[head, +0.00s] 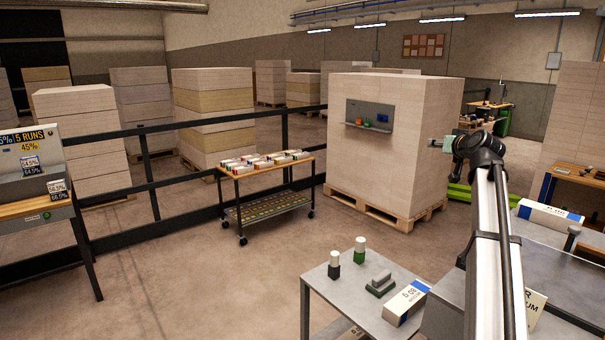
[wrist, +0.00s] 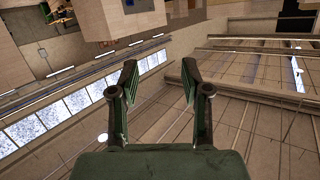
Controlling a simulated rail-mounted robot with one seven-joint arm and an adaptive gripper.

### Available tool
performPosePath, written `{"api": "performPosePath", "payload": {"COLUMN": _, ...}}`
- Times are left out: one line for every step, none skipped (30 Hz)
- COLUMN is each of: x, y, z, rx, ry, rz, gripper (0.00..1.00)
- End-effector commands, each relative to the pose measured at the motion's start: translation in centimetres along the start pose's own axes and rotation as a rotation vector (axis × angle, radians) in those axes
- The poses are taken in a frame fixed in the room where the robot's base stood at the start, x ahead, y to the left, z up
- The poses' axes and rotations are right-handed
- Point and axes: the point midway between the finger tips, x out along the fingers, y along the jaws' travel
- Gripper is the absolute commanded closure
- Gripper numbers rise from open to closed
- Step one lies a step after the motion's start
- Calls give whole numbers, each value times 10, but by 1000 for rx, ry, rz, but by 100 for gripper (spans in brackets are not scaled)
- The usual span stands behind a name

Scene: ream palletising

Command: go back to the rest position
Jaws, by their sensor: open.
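My gripper (head: 441,144) is at the end of my raised arm at the right of the head view, in front of the big paper stack's right side in the picture. In the wrist view my gripper (wrist: 160,75) has its two dark green fingers spread apart, with nothing between them. Behind the fingers the wrist view shows walls, rails and window strips at a steep tilt. No held object shows in either view.
A grey table (head: 345,307) below my arm bears a white-and-blue ream (head: 405,302), two small bottles and a grey-green block. Another ream (head: 549,215) lies at right. A large paper stack (head: 385,165) stands on a pallet. A wooden-topped cart (head: 265,172) stands by a black railing.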

Motion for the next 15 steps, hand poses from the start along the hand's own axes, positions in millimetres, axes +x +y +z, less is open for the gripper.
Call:
{"api": "performPosePath", "payload": {"x": 8, "y": -21, "z": 8, "rx": 34, "ry": 22, "rz": -15, "gripper": 53}}
{"api": "performPosePath", "payload": {"x": 12, "y": -30, "z": 10, "rx": 55, "ry": 33, "rz": -21, "gripper": 53}}
{"api": "performPosePath", "payload": {"x": 18, "y": -43, "z": 15, "rx": 79, "ry": 42, "rz": -30, "gripper": 53}}
{"api": "performPosePath", "payload": {"x": 23, "y": -52, "z": 20, "rx": 96, "ry": 45, "rz": -37, "gripper": 53}}
{"api": "performPosePath", "payload": {"x": 28, "y": -61, "z": 26, "rx": 112, "ry": 44, "rz": -45, "gripper": 53}}
{"api": "performPosePath", "payload": {"x": 34, "y": -72, "z": 35, "rx": 131, "ry": 41, "rz": -55, "gripper": 53}}
{"api": "performPosePath", "payload": {"x": 39, "y": -82, "z": 42, "rx": 145, "ry": 36, "rz": -63, "gripper": 53}}
{"api": "performPosePath", "payload": {"x": 43, "y": -91, "z": 50, "rx": 157, "ry": 30, "rz": -72, "gripper": 53}}
{"api": "performPosePath", "payload": {"x": 50, "y": -103, "z": 62, "rx": 175, "ry": 19, "rz": -82, "gripper": 53}}
{"api": "performPosePath", "payload": {"x": 55, "y": -113, "z": 72, "rx": 186, "ry": 9, "rz": -91, "gripper": 53}}
{"api": "performPosePath", "payload": {"x": 59, "y": -123, "z": 83, "rx": 199, "ry": -1, "rz": -99, "gripper": 53}}
{"api": "performPosePath", "payload": {"x": 66, "y": -138, "z": 98, "rx": 214, "ry": -19, "rz": -111, "gripper": 53}}
{"api": "performPosePath", "payload": {"x": 71, "y": -150, "z": 111, "rx": 228, "ry": -32, "rz": -120, "gripper": 53}}
{"api": "performPosePath", "payload": {"x": 75, "y": -163, "z": 124, "rx": 239, "ry": -48, "rz": -130, "gripper": 53}}
{"api": "performPosePath", "payload": {"x": 81, "y": -180, "z": 142, "rx": 258, "ry": -69, "rz": -143, "gripper": 53}}
